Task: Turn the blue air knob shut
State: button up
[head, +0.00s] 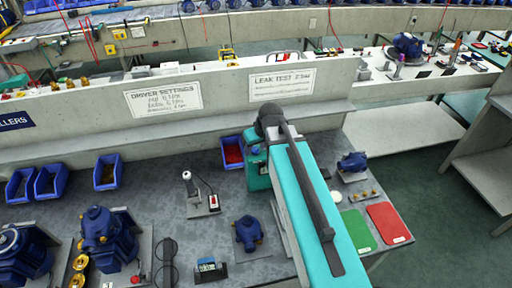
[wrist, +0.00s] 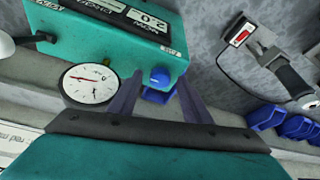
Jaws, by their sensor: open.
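The blue air knob (wrist: 160,77) is on the face of a teal box (wrist: 115,45), which appears upside down in the wrist view. My gripper (wrist: 160,75) is open, with one finger on each side of the knob in the picture. I cannot tell whether the fingers touch it or how deep they reach. A round white gauge (wrist: 91,84) with a red needle is beside the knob, left of the fingers. In the head view the teal box (head: 257,176) is partly hidden by my arm, and my gripper is not visible there.
A blue bin with red contents (head: 232,153) stands left of the box, close to it. A corded tool in a stand (head: 190,185) and a blue pump (head: 248,232) are on the bench nearby. Green (head: 358,230) and red (head: 388,223) mats lie to the right.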

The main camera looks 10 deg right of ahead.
jog(key=c, duration=1)
jog(key=shift+c, duration=0.2)
jog(key=shift+a+m, duration=0.1)
jog(key=shift+m, duration=0.4)
jog(key=m, duration=0.1)
jog(key=m+h+b, duration=0.2)
jog(key=m, duration=0.1)
jog(key=shift+a+f, duration=0.1)
jog(key=shift+a, duration=0.15)
jog(key=m+h+b, duration=0.1)
jog(key=m+b, duration=0.1)
jog(key=m, duration=0.2)
jog(key=shift+w+a, duration=0.1)
jog(key=shift+w, duration=0.05)
jog(key=m+g+h+b, duration=0.1)
jog(key=m, duration=0.1)
jog(key=m+h+b, duration=0.1)
jog(key=m+b, duration=0.1)
jog(key=m, duration=0.1)
jog(key=shift+w+a+m+g, duration=0.2)
jog(key=shift+m+g, duration=0.1)
jog(key=shift+g, duration=0.1)
jog(key=shift+m+g+b, duration=0.6)
jog(key=shift+m, duration=1)
